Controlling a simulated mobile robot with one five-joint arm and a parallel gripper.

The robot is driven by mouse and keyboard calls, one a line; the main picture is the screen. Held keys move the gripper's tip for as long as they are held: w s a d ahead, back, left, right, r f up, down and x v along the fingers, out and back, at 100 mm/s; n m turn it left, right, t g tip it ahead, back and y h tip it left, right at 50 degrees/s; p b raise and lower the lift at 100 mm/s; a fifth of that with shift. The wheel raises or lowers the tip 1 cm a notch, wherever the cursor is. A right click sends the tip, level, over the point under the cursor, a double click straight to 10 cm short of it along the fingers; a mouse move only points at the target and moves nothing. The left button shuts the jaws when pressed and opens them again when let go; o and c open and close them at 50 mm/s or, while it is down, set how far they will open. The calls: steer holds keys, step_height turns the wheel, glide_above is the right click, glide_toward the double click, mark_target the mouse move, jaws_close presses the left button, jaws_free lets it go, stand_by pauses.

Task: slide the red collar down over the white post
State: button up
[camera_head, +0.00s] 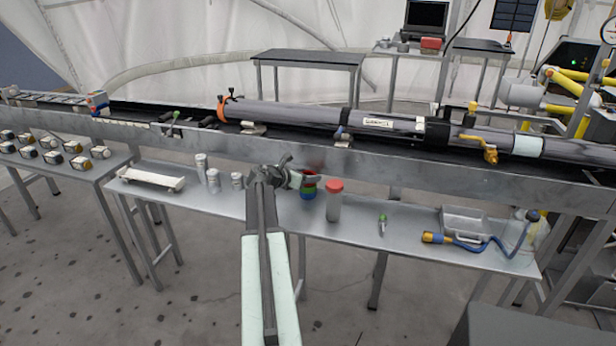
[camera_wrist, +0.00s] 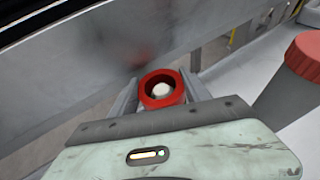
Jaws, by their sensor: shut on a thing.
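The red collar (camera_wrist: 150,99) is between the two fingers of my gripper (camera_wrist: 163,90) in the wrist view, and the gripper is shut on it. The round white top of the post (camera_wrist: 162,90) shows through the collar's hole. I cannot tell whether it is inside the collar or just below it. In the head view my gripper (camera_head: 292,178) reaches the table's back side. The post itself is hidden in that view.
A metal beam (camera_head: 380,165) runs behind the table (camera_head: 360,240). Small white cylinders (camera_head: 213,180) stand left.

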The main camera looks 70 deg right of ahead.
steer(key=shift+f, duration=0.1)
steer(key=shift+f+b, duration=0.2)
steer(key=shift+b, duration=0.15)
steer(key=o, duration=1.6)
steer(key=shift+c, duration=0.2)
steer(key=p+v, duration=0.3)
steer(key=v, duration=0.4)
steer(key=shift+a+r, duration=0.2)
steer(key=shift+a, duration=0.15)
